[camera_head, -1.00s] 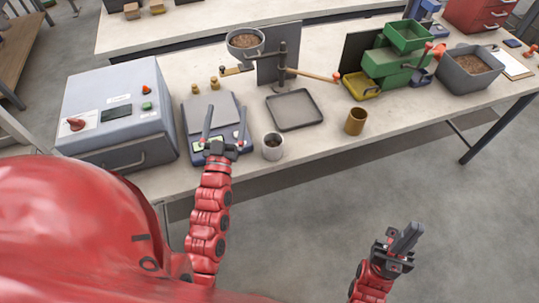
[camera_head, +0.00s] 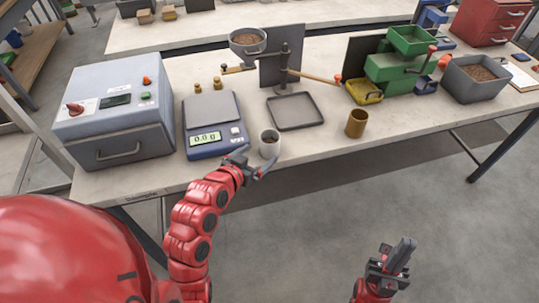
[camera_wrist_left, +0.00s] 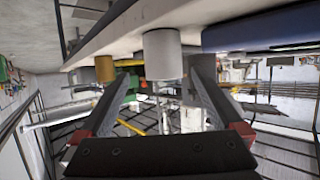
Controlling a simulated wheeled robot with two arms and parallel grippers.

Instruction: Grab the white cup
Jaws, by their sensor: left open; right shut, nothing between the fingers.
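The white cup (camera_head: 269,146) stands upright near the front edge of the workbench, just right of the scale, with dark contents inside. My left gripper (camera_head: 256,162) is open at the bench's front edge, close in front of the cup. In the left wrist view the cup (camera_wrist_left: 162,55) appears between and beyond the two spread fingertips (camera_wrist_left: 159,72). I cannot tell whether either finger touches it. My right gripper (camera_head: 401,254) is shut and empty, out over the floor away from the bench.
The scale (camera_head: 212,140) reads 0.0 g, left of the cup. A brown cup (camera_head: 356,123) stands to the right. A dark square tray (camera_head: 295,111) under a stand with a funnel lies behind. The grey machine (camera_head: 115,115) fills the bench's left end.

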